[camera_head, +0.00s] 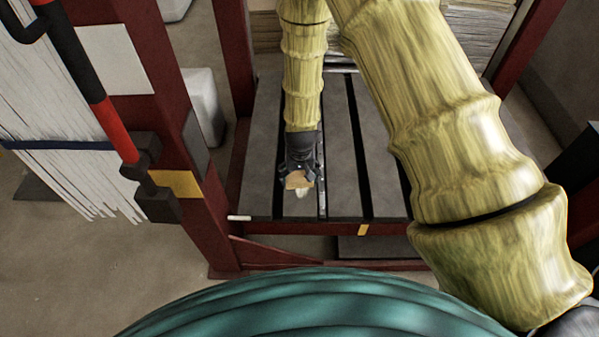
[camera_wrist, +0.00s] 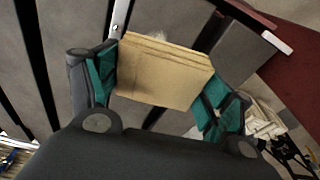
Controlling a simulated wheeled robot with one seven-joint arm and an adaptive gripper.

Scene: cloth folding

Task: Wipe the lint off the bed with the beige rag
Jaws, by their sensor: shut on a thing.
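The bed (camera_head: 340,110) is a grey slatted platform with dark slots, set in a dark red frame; its slats also show in the wrist view (camera_wrist: 75,35). My gripper (camera_head: 298,174) points down over the front middle of the bed. It is shut on the folded beige rag (camera_wrist: 163,72), which spans between the two teal-padded fingers. The rag shows small in the head view (camera_head: 297,181). A pale fuzzy tuft of lint (camera_wrist: 178,36) shows just past the rag's edge, and as a whitish patch below it in the head view (camera_head: 301,194). Whether the rag touches the bed or lint is unclear.
Dark red posts (camera_head: 165,110) stand at the left and right of the bed. White hanging strips (camera_head: 60,120) and a black-and-red bar (camera_head: 95,80) are at far left. A small white piece (camera_head: 239,217) lies at the bed's front left corner. The bed right of my gripper looks clear.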

